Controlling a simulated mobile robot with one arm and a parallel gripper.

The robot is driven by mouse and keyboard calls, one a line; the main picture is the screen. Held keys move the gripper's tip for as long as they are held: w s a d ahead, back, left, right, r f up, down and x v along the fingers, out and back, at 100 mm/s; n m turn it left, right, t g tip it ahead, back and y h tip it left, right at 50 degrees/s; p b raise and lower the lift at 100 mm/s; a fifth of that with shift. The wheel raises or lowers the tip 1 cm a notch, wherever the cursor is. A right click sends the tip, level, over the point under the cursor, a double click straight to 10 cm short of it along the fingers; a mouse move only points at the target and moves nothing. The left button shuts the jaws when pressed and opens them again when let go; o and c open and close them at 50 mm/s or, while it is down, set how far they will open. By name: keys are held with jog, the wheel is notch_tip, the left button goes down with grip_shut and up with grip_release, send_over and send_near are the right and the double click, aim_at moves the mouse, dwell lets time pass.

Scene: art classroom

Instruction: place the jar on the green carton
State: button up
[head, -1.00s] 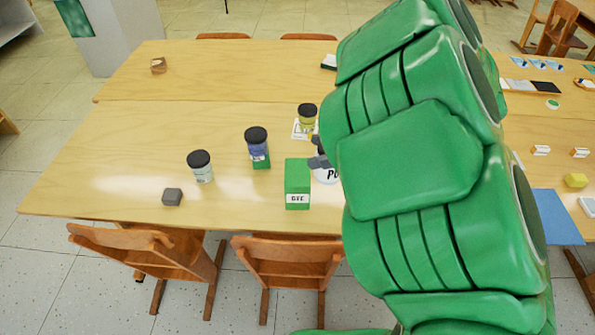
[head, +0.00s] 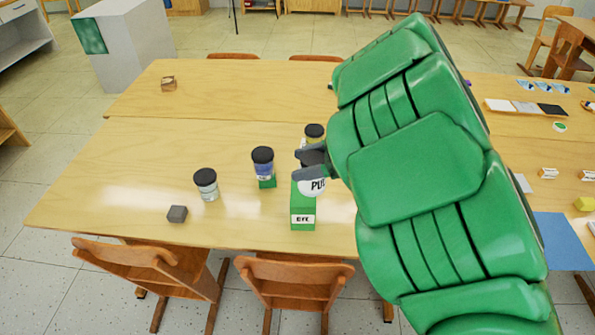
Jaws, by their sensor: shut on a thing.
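The jar (head: 312,188) has a dark lid and a white label that reads "PU", cut off. My gripper (head: 302,163) is shut on it from the right, fingers around its lid. The green carton (head: 303,214) stands upright near the table's front edge, with a white label at its lower front. The held jar overlaps the carton's top in this view and hides much of it. I cannot tell whether the jar touches the carton.
Left of the carton are a blue-labelled jar (head: 263,165) with green at its base, a pale jar (head: 206,185) and a grey block (head: 177,214). A yellowish jar (head: 315,132) stands behind my gripper. Chairs (head: 293,280) line the front edge. The table's left (head: 110,185) is clear.

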jog(key=shift+w+a+f, duration=0.4)
jog(key=shift+w+f, duration=0.75)
jog(key=shift+f, duration=0.5)
jog(key=shift+w+a+f, duration=0.4)
jog(key=shift+w+f, duration=0.75)
jog(key=shift+f, duration=0.55)
jog(key=shift+w+a+f, duration=0.4)
jog(key=shift+w+f, duration=0.75)
jog(key=shift+f, duration=0.5)
jog(key=shift+f, duration=0.15)
jog(key=o, duration=1.6)
jog(key=shift+d+r, duration=0.1)
jog(key=shift+r, duration=0.1)
jog(key=shift+v, duration=5.9)
